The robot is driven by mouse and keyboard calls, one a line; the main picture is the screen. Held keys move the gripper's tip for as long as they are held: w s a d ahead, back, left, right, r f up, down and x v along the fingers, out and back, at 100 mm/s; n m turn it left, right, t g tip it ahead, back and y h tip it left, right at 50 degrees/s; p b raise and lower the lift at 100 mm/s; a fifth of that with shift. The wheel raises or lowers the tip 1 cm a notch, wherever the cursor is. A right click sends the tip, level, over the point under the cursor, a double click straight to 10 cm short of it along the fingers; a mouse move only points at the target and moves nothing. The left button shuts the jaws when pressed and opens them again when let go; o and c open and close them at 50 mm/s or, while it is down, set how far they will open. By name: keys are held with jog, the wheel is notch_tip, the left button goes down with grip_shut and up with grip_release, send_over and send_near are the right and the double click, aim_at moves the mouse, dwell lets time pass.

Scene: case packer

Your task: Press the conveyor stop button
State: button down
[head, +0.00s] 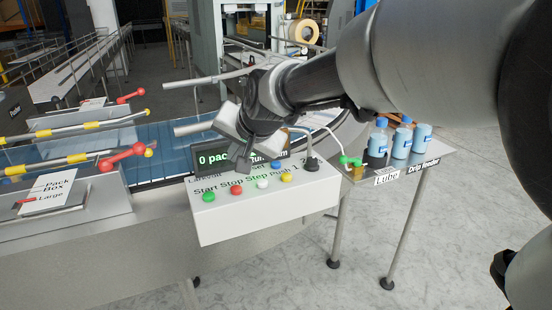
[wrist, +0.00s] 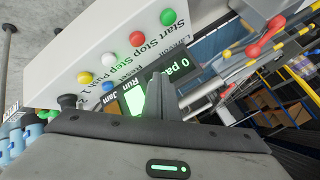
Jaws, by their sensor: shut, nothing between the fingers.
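In the wrist view the red button (wrist: 136,38) is clear and uncovered. My gripper (head: 236,165) is shut and empty, over the back of the box by the display. In the wrist view my shut fingers (wrist: 157,80) stand in front of the display, apart from the stop button. My gripper hides part of the display and labels in the head view.
A yellow button (head: 287,178), a blue button (head: 275,165) and a black knob (head: 312,163) share the box. The display (head: 213,158) stands behind them. Blue-and-white bottles (head: 402,142) stand on a shelf at right. Red-handled levers (head: 123,158) are at left.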

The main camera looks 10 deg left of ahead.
jog(key=b, duration=0.4)
send_over(238, 192)
jog(key=shift+w+f, duration=0.1)
jog(key=shift+f, duration=2.7)
jog(key=shift+f, duration=0.15)
jog(key=shift+f, duration=0.25)
jog(key=shift+f+b, duration=0.6)
jog(key=shift+b, duration=0.05)
jog(key=shift+r, duration=0.1)
jog(key=shift+r+p, duration=0.75)
jog(key=shift+r, duration=0.1)
jog(key=shift+r, duration=0.15)
jog(key=shift+r+p, duration=1.85)
jog(key=shift+r, duration=0.55)
jog(key=c, duration=2.5)
grip_release()
